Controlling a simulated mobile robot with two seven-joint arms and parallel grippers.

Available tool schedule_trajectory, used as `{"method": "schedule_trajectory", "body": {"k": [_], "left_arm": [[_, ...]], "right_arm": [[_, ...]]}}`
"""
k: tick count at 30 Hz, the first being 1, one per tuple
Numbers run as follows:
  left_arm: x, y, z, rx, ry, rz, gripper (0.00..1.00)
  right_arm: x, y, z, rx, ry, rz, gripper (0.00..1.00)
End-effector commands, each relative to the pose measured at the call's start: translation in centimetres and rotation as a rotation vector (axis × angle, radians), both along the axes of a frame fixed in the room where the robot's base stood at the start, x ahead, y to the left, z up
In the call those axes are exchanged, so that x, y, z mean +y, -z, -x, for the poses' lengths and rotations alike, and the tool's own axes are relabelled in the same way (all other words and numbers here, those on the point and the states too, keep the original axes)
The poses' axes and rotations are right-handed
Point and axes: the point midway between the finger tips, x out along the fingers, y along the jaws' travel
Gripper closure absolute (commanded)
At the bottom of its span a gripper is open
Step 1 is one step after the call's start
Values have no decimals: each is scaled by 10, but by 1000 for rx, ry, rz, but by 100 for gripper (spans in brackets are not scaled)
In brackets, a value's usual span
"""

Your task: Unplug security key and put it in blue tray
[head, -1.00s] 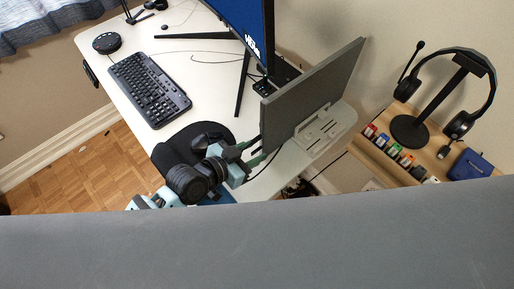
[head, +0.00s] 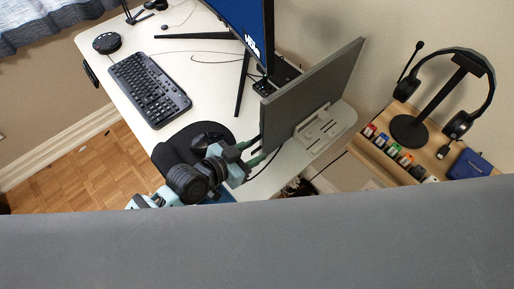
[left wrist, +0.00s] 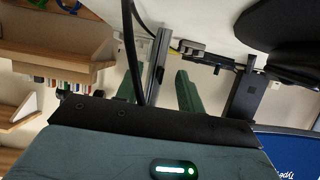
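My left gripper (head: 259,155) is at the near lower edge of the grey-backed monitor (head: 311,95). In the left wrist view, the left gripper's two green fingers (left wrist: 157,90) are apart. The thin edge of the monitor (left wrist: 157,62) and a black cable (left wrist: 132,50) show between them, with no clear contact. I cannot make out the security key; it may be too small or hidden by the gripper. A dark blue tray-like item (head: 471,165) lies on the wooden shelf at the right. My right gripper is not in view.
A headset on a black stand (head: 408,130) and several small coloured items (head: 381,141) are on the wooden shelf. The white desk (head: 205,75) holds a keyboard (head: 150,88), a mouse on a black pad (head: 207,135) and a second monitor (head: 246,22). A grey surface blocks the bottom.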

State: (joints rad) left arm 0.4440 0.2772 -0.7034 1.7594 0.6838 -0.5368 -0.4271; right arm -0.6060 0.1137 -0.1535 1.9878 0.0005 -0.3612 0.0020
Motion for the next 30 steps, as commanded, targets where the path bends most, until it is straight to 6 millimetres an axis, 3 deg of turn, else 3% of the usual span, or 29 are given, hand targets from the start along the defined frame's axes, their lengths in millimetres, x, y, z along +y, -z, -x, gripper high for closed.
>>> {"method": "schedule_trajectory", "body": {"k": [12, 21, 30], "left_arm": [[0, 0, 0, -1, 0, 1, 62], [0, 0, 0, 0, 0, 0, 100], [0, 0, 0, 0, 0, 0, 100]], "right_arm": [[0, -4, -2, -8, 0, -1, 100], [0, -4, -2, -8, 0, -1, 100], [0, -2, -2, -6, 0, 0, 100]]}}
